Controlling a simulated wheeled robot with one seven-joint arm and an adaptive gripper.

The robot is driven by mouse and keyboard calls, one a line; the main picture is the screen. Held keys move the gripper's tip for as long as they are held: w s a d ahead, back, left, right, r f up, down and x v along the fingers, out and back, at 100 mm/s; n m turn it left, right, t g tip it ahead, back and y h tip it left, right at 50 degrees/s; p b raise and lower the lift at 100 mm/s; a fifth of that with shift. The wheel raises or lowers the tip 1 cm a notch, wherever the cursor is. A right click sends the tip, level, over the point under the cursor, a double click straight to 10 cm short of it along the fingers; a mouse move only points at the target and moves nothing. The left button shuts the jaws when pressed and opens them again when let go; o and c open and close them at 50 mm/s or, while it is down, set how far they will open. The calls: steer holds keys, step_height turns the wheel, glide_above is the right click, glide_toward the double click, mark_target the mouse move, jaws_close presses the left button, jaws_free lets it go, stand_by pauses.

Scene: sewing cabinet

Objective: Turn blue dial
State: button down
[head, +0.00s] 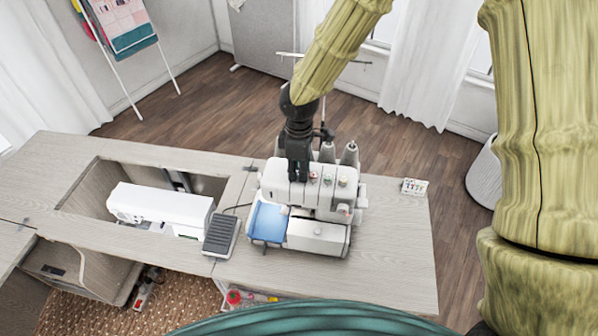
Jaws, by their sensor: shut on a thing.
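A white overlock sewing machine (318,203) stands on the right part of the cabinet top. Small coloured dials sit in a row along its upper front, with a red one (314,177) and a paler one (342,182) showing. My gripper (298,178) reaches down from above to the left end of this row. Its black fingers are shut on the dial there, left of the red one. The fingers hide that dial, so its blue colour and its angle cannot be seen.
A blue tray (267,222) is at the machine's left front, beside a grey foot pedal (221,235). A white sewing machine (160,208) sits in the cabinet opening at left. Thread cones (349,154) stand behind the dials. A small card (414,187) lies at right; the cabinet top's right front is clear.

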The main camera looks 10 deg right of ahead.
steer(key=shift+m, duration=0.5)
steer(key=c, duration=1.3)
jaws_free()
step_height(320, 180, up, 12)
